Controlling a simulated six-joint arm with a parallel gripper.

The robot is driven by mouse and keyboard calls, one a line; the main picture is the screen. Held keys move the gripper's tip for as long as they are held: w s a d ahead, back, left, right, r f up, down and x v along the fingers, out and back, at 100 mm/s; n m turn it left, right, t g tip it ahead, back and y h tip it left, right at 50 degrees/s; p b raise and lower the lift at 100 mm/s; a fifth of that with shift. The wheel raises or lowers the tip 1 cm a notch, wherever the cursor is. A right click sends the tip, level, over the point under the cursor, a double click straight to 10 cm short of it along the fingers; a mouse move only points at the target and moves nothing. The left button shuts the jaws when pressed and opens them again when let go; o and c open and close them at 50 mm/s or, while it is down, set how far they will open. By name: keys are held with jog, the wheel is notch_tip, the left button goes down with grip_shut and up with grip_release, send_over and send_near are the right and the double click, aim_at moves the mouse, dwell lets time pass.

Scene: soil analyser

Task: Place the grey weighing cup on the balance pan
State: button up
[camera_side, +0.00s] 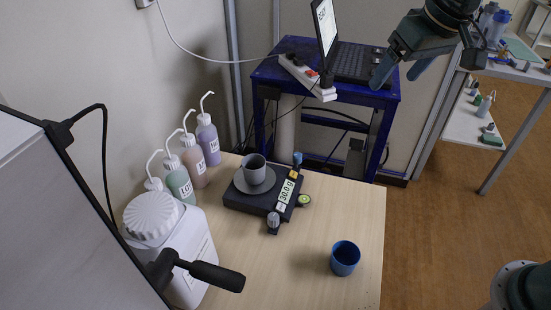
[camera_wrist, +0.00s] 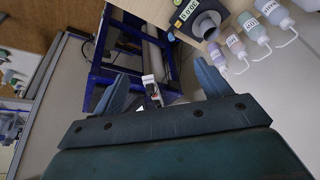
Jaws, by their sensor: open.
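The grey weighing cup (camera_side: 255,170) stands upright on the round grey balance pan (camera_side: 241,183) in the side view. The black balance (camera_side: 236,201) sits on the wooden table, and its display reads about 30.0 g. The cup also shows in the wrist view (camera_wrist: 205,24), at the top right. My gripper (camera_side: 395,78) is open and empty, raised high at the upper right of the side view, well away from the cup. Its two fingers show spread apart in the wrist view (camera_wrist: 162,82).
A blue cup (camera_side: 345,258) stands on the table (camera_side: 310,225) at the front right. Several wash bottles (camera_side: 194,163) and a large white container (camera_side: 175,240) line the left. Behind is a blue stand (camera_side: 300,75) with a laptop and a power strip (camera_side: 306,78).

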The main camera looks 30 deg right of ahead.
jog(key=s+d+f, duration=0.1)
jog(key=s+d, duration=0.2)
jog(key=s, duration=0.7)
jog(key=s+d+f+t, duration=0.1)
jog(key=s+d, duration=0.2)
jog(key=s, duration=0.8)
jog(key=shift+d+f, duration=0.15)
jog(key=shift+d, duration=0.2)
